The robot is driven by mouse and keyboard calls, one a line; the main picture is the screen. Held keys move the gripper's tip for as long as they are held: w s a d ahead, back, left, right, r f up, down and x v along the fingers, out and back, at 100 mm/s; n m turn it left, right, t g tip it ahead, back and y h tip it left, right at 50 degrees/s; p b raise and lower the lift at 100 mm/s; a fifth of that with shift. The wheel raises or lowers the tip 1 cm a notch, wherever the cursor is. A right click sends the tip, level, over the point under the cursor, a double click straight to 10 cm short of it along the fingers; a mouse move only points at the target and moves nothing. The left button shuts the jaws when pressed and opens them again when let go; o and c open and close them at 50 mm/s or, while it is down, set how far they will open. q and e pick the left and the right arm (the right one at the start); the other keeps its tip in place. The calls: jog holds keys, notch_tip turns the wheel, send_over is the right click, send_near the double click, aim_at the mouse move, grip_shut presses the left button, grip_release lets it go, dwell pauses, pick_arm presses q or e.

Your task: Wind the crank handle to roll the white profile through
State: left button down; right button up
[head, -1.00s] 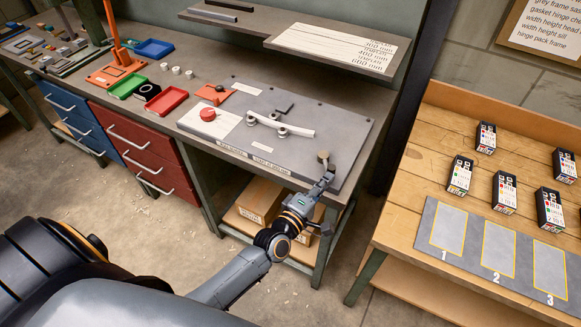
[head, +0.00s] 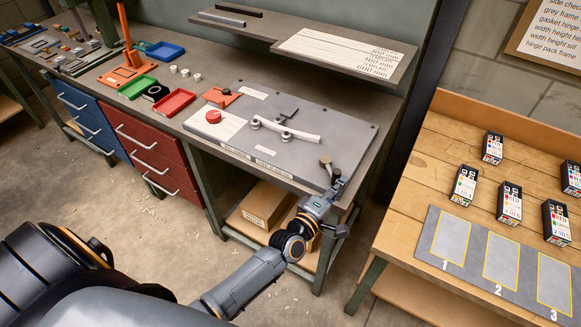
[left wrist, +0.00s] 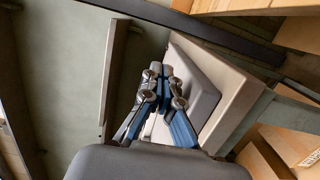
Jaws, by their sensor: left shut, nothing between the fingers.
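The white profile (head: 302,134) lies slightly bent between round rollers (head: 284,136) on the grey machine plate (head: 235,150). The crank handle's brown knob (head: 325,159) stands near the plate's right front, with dark metal below it. My left gripper (head: 337,182) is shut and empty at the plate's front right corner, just below and in front of the knob. Whether it touches the crank is unclear. In the left wrist view, the closed fingers (left wrist: 168,78) point at a grey surface edge, and the crank cannot be made out. My right gripper is not in view.
A red button (head: 213,117) sits on the plate's left. Green (head: 137,87) and red trays (head: 174,103) stand further left. A shelf (head: 300,45) overhangs the bench's back. A wooden table (head: 440,145) with small boxes stands right, across a gap. Cardboard boxes (head: 263,205) sit under the bench.

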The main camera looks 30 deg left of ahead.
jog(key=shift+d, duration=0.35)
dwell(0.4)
